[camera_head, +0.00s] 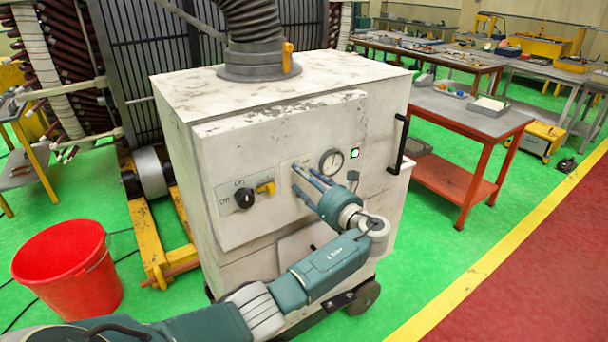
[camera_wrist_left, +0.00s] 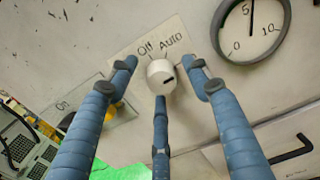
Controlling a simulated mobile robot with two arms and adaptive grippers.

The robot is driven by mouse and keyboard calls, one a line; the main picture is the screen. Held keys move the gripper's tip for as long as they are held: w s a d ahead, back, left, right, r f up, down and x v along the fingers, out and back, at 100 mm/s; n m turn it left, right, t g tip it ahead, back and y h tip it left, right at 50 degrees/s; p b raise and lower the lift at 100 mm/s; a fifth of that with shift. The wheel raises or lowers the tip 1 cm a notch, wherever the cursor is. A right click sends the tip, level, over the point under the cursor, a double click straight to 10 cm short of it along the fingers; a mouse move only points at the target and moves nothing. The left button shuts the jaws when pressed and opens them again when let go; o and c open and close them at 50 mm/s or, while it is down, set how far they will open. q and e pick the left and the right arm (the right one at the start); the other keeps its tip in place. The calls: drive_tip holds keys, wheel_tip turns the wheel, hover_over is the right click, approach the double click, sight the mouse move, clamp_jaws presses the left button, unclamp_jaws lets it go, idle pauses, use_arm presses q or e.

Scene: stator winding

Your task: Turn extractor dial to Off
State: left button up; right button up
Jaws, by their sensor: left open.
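The extractor dial (camera_wrist_left: 161,75) is a small pale round knob on a light plate marked "Off" and "Auto". A dark mark shows on its right side; I cannot tell exactly which setting it points to. My left gripper (camera_head: 303,177) has three blue fingers, spread open, at the front of the white extractor cabinet (camera_head: 282,118). In the left wrist view the open fingers (camera_wrist_left: 160,78) surround the dial in the picture, with no clear contact. In the head view the fingers mostly hide the dial. My right gripper is out of view.
A round gauge (camera_head: 331,162) sits right of the dial, with a lit green button (camera_head: 355,153) beyond. A black knob (camera_head: 244,198) and yellow handle (camera_head: 265,188) are on the left. A black bar handle (camera_head: 399,145) is at the cabinet's right edge. A red bucket (camera_head: 68,272) stands left.

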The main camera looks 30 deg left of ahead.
use_arm(q)
drive_tip(key=shift+w+a, duration=0.1)
drive_tip(key=shift+a, duration=0.2)
drive_tip(key=c, duration=1.1)
drive_tip(key=shift+c, duration=0.2)
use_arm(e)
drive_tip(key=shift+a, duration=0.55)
use_arm(q)
drive_tip(key=shift+n+b, duration=0.85)
drive_tip(key=shift+n, duration=0.15)
drive_tip(key=n+b, duration=0.2)
drive_tip(key=shift+n, duration=0.3)
drive_tip(key=n+b, duration=0.7)
drive_tip(key=b, duration=0.2)
drive_tip(key=n+b, duration=0.4)
drive_tip(key=shift+a+f+n, duration=0.1)
drive_tip(key=shift+f+n, duration=0.2)
drive_tip(key=shift+r+n+b, duration=0.1)
drive_tip(key=shift+n+b, duration=0.9)
drive_tip(key=shift+b, duration=0.35)
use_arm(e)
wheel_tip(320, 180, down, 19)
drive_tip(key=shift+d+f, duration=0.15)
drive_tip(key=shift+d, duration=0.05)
